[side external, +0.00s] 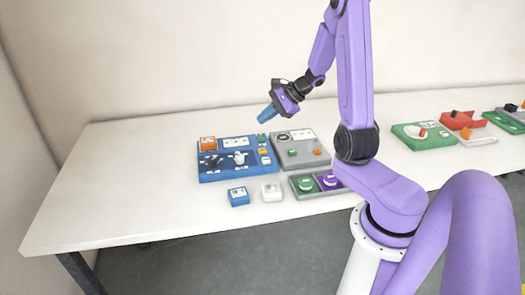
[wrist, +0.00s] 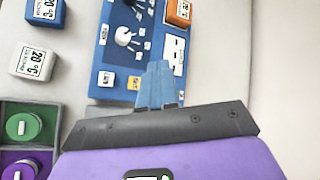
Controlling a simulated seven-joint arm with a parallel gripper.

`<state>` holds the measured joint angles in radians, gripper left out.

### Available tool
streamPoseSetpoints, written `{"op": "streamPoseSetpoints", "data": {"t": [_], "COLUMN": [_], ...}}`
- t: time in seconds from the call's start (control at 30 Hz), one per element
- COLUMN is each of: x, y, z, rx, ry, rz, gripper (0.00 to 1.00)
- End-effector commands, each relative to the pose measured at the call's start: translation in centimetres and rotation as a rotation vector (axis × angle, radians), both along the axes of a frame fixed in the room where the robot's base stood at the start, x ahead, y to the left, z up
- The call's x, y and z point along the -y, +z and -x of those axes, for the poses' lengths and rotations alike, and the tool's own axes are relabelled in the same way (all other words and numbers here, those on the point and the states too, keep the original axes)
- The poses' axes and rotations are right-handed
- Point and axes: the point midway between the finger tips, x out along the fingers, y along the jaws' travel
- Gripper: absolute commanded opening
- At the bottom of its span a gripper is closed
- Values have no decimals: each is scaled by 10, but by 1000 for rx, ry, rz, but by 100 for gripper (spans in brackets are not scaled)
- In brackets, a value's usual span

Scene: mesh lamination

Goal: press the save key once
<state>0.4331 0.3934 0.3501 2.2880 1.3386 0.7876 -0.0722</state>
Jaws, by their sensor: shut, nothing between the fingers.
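A blue control panel (side external: 212,174) lies flat on the table and also shows in the wrist view (wrist: 110,59). It bears knobs and several small keys. In the wrist view, a white key (wrist: 107,79) and an orange-yellow key (wrist: 135,82) sit on its near part; their markings are too small to read, so I cannot tell which is the save key. My gripper (side external: 269,112) has blue fingers, tilted down, above the panel's back right side and apart from it. In the wrist view the fingers (wrist: 158,70) are together and empty, and hide part of the panel.
A grey panel (side external: 287,160) stands right of the blue one. A tray with a green and a purple dial (side external: 317,183) lies in front of it. A blue block (side external: 238,196) and a white block (side external: 271,192) are nearby. The table's left part is clear.

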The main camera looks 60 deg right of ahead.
Motion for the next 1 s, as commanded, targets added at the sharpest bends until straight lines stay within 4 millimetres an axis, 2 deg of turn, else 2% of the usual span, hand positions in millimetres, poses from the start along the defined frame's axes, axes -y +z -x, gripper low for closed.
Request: {"op": "streamPoseSetpoints", "data": {"t": [0.47,1.0], "x": [0,0], "y": [-6,-68], "z": [0,0], "rx": [-2,-3], "ry": [-2,-2], "rz": [-3,-4], "gripper": [0,0]}}
